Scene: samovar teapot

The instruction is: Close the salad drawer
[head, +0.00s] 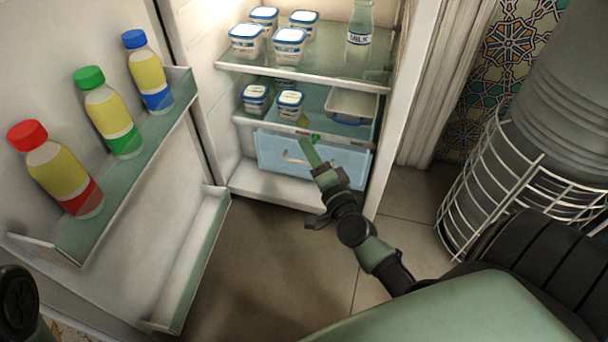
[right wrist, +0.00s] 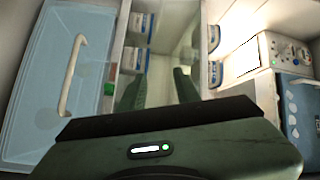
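The salad drawer (head: 268,153) is a pale blue see-through bin with a light handle (head: 294,158), low in the open fridge under the lower shelf. How far it stands out is hard to tell. In the right wrist view the drawer (right wrist: 35,95) fills the left side, with its white handle (right wrist: 72,75) upright in the picture. My right gripper (head: 309,148) is in front of the drawer, its fingers overlapping the drawer front near the handle. In the right wrist view its two green fingers (right wrist: 159,90) are apart with nothing between them. My left gripper does not show.
The fridge door (head: 100,200) stands open at left, with several capped bottles on its upper shelf (head: 150,140). Yogurt tubs (head: 289,45) and a milk bottle (head: 360,35) stand on the upper fridge shelf. A wire rack (head: 480,190) stands at right. The floor before the fridge is clear.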

